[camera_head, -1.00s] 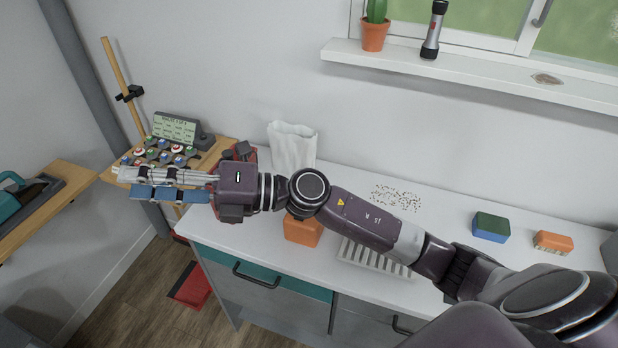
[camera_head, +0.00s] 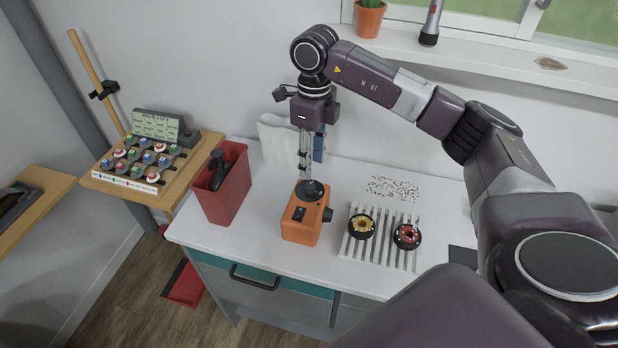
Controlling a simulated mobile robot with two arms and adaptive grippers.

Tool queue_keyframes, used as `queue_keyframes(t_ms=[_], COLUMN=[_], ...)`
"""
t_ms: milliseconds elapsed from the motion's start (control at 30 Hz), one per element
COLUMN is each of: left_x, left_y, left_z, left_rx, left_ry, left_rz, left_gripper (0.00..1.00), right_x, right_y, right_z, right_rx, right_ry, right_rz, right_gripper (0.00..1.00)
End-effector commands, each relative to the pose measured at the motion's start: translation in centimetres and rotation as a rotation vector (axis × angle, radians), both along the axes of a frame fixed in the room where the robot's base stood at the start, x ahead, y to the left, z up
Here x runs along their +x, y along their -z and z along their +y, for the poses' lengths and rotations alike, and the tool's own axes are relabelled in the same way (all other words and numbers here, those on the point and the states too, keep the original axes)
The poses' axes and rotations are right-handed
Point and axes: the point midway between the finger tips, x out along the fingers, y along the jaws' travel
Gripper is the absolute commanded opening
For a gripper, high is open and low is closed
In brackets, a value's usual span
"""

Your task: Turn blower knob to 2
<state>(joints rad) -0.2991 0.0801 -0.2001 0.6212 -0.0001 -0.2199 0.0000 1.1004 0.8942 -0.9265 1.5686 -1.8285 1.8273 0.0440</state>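The orange blower (camera_head: 298,232) stands upright on the white counter. It has a round black disc (camera_head: 303,193) on top, a small dark panel (camera_head: 299,213) on its front and a black round knob (camera_head: 327,214) on its right side. No number setting is readable. My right gripper (camera_head: 310,178) points straight down over the blower, its tips at the top disc. Whether the tips touch the disc, or are open or shut, I cannot tell. The tips are apart from the side knob. My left gripper is not in view.
A red bin (camera_head: 222,193) with a dark tool stands left of the blower. A ribbed white rack (camera_head: 382,246) right of it holds a yellow-centred wheel (camera_head: 361,226) and a red-centred wheel (camera_head: 406,236). A white bag (camera_head: 275,145) stands behind. Small brown bits lie on the counter.

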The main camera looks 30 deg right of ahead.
Motion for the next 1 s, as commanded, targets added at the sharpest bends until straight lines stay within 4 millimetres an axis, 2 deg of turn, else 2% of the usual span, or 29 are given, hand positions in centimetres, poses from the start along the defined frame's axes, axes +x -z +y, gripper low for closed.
queue_keyframes(t_ms=[400, 533, 767, 1000], left_x=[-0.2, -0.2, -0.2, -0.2], left_y=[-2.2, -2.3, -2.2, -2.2], left_z=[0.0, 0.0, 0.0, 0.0], left_rx=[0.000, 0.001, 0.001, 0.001], left_ry=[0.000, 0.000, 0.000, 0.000], left_rz=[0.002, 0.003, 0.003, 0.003], left_gripper=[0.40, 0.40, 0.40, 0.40], right_x=[-0.3, -0.2, -0.2, -0.2], right_y=[6.0, 6.7, 6.9, 6.9], right_z=[0.4, 0.4, 0.4, 0.4], right_rx=[0.005, 0.004, 0.005, 0.005], right_ry=[-0.002, -0.003, -0.003, -0.003], right_rz=[0.004, 0.001, -0.001, -0.001], right_gripper=[0.37, 0.37, 0.37, 0.13])
